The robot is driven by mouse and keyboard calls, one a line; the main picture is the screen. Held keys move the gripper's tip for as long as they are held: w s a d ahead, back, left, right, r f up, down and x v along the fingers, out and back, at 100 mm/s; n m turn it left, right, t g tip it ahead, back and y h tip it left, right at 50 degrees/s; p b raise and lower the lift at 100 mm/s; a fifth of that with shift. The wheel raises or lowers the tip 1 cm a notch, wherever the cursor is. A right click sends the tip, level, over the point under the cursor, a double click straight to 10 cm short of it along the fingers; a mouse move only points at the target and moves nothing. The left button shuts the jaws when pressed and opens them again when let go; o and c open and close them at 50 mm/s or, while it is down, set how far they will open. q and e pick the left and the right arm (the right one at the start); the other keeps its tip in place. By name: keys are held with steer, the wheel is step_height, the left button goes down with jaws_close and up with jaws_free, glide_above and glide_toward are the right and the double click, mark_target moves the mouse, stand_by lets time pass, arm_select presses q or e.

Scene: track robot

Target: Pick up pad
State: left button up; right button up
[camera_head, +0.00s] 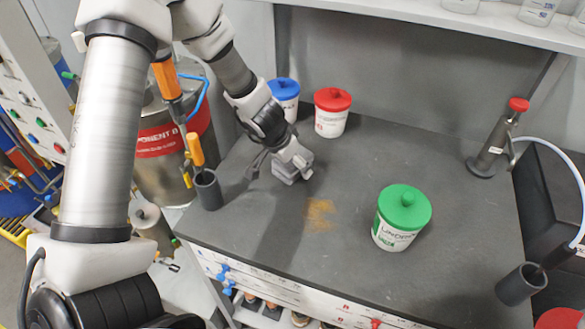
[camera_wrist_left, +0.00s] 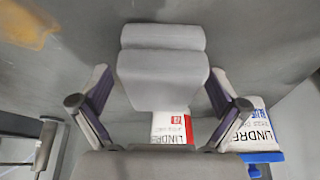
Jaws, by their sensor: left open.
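The pad (camera_head: 291,174) is a small grey block on the dark tabletop, left of the middle in the head view. It also shows in the left wrist view (camera_wrist_left: 162,75), straight ahead of the gripper. My left gripper (camera_head: 283,158) is at the pad, pointing down towards it. In the wrist view the two fingers of my left gripper (camera_wrist_left: 159,104) are spread wide, one on each side of the pad. They look apart from it. Part of the pad is hidden by the gripper in the head view. My right gripper is not in view.
An orange-brown stain (camera_head: 320,213) lies right of the pad. Blue-lidded (camera_head: 285,98), red-lidded (camera_head: 331,118) and green-lidded (camera_head: 401,220) tubs stand on the table (camera_head: 395,150). A dark cup (camera_head: 208,190) with an orange-handled tool is at the left edge.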

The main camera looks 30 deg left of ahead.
arm_select(q)
steer(key=shift+w+a+f, duration=0.1)
steer(key=shift+w+f, duration=0.05)
steer(key=shift+f, duration=0.2)
steer(key=c, duration=1.2)
steer(key=shift+c, duration=0.2)
steer(key=shift+r, duration=0.2)
